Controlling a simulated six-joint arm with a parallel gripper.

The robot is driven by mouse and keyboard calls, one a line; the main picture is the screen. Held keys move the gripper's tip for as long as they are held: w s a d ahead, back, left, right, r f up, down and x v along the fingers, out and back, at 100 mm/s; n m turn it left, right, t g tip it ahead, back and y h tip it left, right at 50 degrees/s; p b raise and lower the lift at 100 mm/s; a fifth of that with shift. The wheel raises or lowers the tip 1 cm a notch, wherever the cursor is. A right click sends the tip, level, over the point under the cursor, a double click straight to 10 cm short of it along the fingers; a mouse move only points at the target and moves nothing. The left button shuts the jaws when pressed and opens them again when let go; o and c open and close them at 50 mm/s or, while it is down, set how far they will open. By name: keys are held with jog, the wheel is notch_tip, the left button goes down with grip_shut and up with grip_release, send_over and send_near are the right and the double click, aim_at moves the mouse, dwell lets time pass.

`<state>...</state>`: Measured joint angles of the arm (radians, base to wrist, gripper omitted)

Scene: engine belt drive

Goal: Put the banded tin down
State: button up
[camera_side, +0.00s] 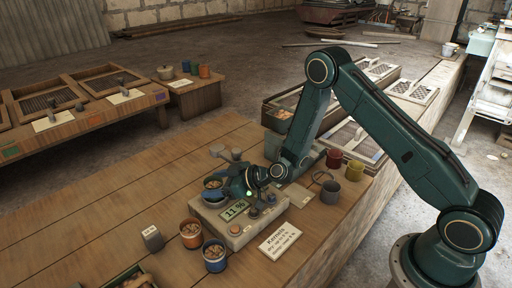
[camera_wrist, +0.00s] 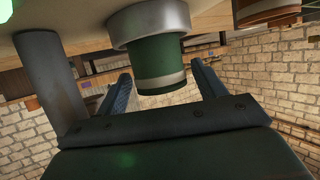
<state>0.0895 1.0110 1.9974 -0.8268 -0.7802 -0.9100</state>
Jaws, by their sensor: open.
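In the wrist view, a green tin (camera_wrist: 156,62) with a pale band hangs upside down in the picture, its far end meeting a broad grey metal ring (camera_wrist: 148,24). My gripper (camera_wrist: 160,82) is open, with one finger to each side of the tin and visible gaps between. In the side view, my gripper (camera_side: 238,184) is low over the grey meter box (camera_side: 235,232), whose display reads 11 %.
A Kernels card (camera_side: 281,241) lies in front.

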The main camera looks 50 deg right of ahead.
dwell(0.3)
jog(key=c, duration=1.2)
jog(key=shift+r, duration=0.25)
notch_tip(320, 180, up, 20)
jog(key=shift+f, duration=0.2)
dwell(0.5)
jog(key=s+d+f, duration=0.1)
jog(key=s+d, duration=0.2)
jog(key=s+d+f+m+h, duration=0.1)
jog(key=s+d, duration=0.2)
jog(key=s+d+m+t+h, duration=0.1)
jog(key=s+d, duration=0.2)
jog(key=d, duration=0.1)
jog(key=shift+s+f, duration=0.1)
jog(key=shift+f, duration=0.3)
